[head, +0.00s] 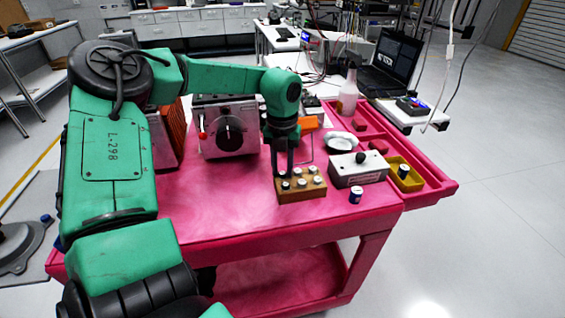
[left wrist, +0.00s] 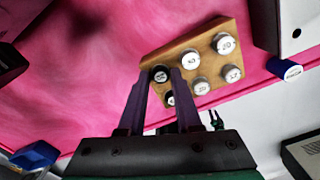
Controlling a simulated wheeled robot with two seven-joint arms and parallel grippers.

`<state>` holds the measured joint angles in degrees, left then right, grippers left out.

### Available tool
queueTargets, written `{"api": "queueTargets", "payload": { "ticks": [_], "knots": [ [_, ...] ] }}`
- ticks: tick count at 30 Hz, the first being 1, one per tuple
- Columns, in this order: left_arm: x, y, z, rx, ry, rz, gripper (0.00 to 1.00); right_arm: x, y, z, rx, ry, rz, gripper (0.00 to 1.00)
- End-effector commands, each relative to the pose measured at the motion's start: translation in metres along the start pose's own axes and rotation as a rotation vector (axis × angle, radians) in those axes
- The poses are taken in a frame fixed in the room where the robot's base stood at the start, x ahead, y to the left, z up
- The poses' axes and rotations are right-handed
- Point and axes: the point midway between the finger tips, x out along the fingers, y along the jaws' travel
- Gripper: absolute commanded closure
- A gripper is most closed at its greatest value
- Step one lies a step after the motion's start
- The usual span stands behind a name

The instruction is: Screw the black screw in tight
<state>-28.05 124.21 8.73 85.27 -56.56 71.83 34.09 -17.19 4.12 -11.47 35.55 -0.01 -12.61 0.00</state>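A wooden block (head: 311,191) with several numbered, light-topped cylinders stands on the pink cart top. It also shows in the left wrist view (left wrist: 212,98). There, a dark-sided cylinder with a pale numbered top (left wrist: 160,75) sits at the block's left corner. My left gripper (head: 284,172) points down over the block's left part. In the left wrist view its two fingers (left wrist: 160,72) are apart, on either side of the dark cylinder, with small gaps seen; contact is unclear. A grey-white box (head: 352,176) with a black knob (head: 360,158) stands right of the block. My right gripper is out of view.
A yellow tray (head: 405,174) lies farther right. A grey device with a dial (head: 231,146) stands behind left, and a white dish (head: 341,142) behind. The front-left cart top is clear.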

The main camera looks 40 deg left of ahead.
Motion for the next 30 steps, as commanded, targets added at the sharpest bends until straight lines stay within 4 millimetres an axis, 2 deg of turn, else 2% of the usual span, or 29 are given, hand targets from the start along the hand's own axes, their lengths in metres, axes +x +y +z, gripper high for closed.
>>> {"api": "queueTargets", "payload": {
  "ticks": [1,2,9,21,30],
  "knots": [
    [0.000,0.000,0.000,0.000,0.000,0.000,0.91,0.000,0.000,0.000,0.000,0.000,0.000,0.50],
    [0.000,0.000,0.000,0.000,0.000,0.000,1.00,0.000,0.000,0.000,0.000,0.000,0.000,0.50],
    [-0.003,0.000,0.000,0.000,0.000,0.000,1.00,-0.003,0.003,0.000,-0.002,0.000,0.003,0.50],
    [-0.051,0.000,0.000,-0.001,0.000,0.000,1.00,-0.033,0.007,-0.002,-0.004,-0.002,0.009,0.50],
    [-0.050,0.000,0.000,-0.004,0.000,0.000,1.00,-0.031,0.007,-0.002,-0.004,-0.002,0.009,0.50]
  ]
}}
